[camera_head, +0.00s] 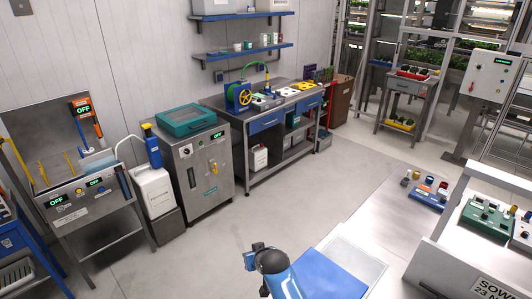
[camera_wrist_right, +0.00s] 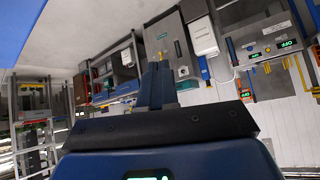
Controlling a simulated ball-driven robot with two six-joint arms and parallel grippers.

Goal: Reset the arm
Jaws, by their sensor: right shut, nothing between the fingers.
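My right gripper (camera_wrist_right: 157,85) shows in the right wrist view, with its two blue fingers together and nothing held between them. It points out over the room, and the scene behind it appears tilted and upside down. In the head view, a blue and black part of my own arm shows at the bottom centre, raised above the floor beside the steel bench (camera_head: 385,232). It touches nothing that I can see. My left gripper is in neither view.
A sink unit (camera_head: 85,190), a steel cabinet (camera_head: 205,165) and a workbench (camera_head: 262,118) line the left wall. A wheeled cart (camera_head: 403,88) stands at the back. The middle floor is clear.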

